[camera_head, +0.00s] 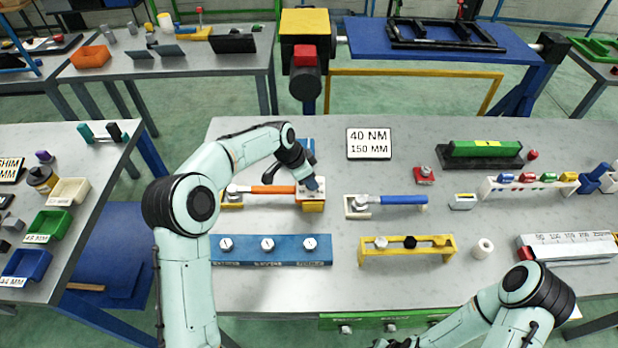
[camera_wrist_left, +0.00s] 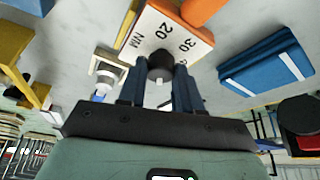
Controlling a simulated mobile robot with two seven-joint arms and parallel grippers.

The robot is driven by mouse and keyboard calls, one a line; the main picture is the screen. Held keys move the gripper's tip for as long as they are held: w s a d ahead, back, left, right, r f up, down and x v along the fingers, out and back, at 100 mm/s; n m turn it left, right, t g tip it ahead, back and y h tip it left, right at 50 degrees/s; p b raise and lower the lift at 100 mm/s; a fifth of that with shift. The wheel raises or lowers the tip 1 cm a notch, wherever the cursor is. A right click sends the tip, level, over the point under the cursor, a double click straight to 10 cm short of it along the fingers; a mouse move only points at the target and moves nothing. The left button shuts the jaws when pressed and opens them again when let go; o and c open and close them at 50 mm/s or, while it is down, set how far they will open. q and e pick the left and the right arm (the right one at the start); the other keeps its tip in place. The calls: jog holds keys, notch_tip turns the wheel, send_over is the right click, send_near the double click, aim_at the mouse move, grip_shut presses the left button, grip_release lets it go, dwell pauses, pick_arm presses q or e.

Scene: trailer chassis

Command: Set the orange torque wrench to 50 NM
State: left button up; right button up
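The orange torque wrench (camera_head: 270,189) lies across the yellow stand at the table's left-middle. In the left wrist view the plate shows 20, 30 and NM; the rest is hidden. My left gripper (camera_head: 313,184) is over this plate. Its two blue fingers (camera_wrist_left: 160,78) stand on either side of a dark round dial knob (camera_wrist_left: 160,66), with no clear gap seen. The present setting cannot be read. My right arm is at the lower right; its fingers are out of view.
A sign (camera_head: 369,144) reading 40 NM, 150 MM stands behind. A blue-handled wrench (camera_head: 403,200) lies to the right. A blue rack (camera_head: 240,256) and a yellow socket rack (camera_head: 385,253) stand in front. Bare tabletop lies at the front middle.

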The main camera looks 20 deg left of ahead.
pick_arm(q)
jog(key=o, duration=0.4)
jog(key=shift+c, duration=0.2)
jog(key=v, duration=1.3)
jog(key=shift+r, duration=0.15)
jog(key=shift+s+a, duration=0.1)
